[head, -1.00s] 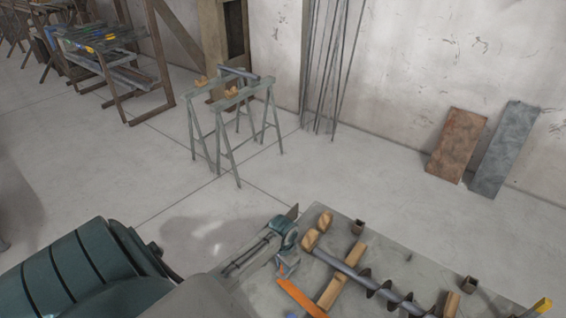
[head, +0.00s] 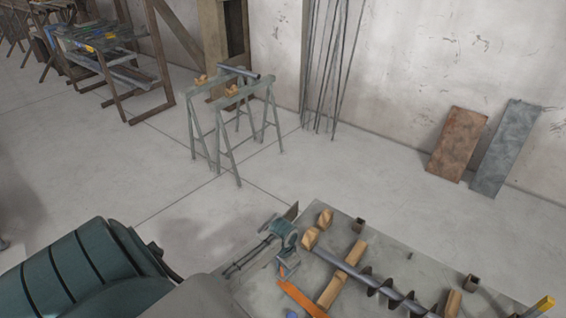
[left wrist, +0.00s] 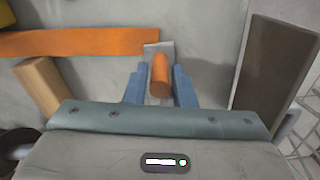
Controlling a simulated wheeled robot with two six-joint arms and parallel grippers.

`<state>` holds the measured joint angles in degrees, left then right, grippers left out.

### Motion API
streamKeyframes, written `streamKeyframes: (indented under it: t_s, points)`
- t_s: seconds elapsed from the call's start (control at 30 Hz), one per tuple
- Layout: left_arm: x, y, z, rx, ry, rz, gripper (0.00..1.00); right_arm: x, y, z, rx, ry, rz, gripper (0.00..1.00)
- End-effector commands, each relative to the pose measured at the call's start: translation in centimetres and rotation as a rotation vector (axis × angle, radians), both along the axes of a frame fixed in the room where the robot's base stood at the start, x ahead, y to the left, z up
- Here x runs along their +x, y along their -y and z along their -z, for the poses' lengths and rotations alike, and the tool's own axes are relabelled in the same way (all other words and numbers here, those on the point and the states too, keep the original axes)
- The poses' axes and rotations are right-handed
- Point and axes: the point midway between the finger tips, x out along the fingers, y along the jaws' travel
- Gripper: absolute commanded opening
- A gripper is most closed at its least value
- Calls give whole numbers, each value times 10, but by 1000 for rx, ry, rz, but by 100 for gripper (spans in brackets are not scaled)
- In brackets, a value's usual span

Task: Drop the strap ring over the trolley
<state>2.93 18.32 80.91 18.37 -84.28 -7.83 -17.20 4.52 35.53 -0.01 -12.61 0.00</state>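My left gripper (head: 289,268) is low at the table's left end, with its blue fingers apart. In the left wrist view the fingers (left wrist: 160,82) stand on either side of a short orange handle-like piece (left wrist: 160,74), with a narrow gap seeming to show beside it. A grey plate (left wrist: 153,47) lies behind that piece. I cannot single out the strap ring. My right gripper is not in view.
The grey table (head: 395,245) carries an auger (head: 385,289), wooden blocks (head: 311,238) and an orange flat bar (head: 299,297), which also shows in the left wrist view (left wrist: 80,42). A dark plate (left wrist: 270,65) stands right of my fingers. Sawhorses (head: 228,125) stand behind on open floor.

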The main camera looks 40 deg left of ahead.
Motion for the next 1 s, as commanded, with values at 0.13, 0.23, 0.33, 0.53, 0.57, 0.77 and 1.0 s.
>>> streamKeyframes:
  t_s: [0.13, 0.23, 0.33, 0.53, 0.57, 0.77, 1.0]
  points:
    - [0, 0, -1, 0, 0, 0, 43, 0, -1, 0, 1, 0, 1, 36]
    - [0, 0, -1, 0, 0, 0, 43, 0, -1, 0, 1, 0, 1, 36]
    - [0, 0, 0, 0, -1, 0, 43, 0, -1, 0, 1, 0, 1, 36]
    - [1, 0, -12, 0, 3, 0, 43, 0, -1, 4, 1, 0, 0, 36]
    - [1, 0, -17, 0, 3, 0, 43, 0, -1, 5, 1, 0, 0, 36]
    - [1, -1, -55, 2, 5, 2, 43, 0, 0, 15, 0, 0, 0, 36]
    - [1, -1, -96, 1, 3, 1, 43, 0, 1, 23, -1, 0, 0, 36]
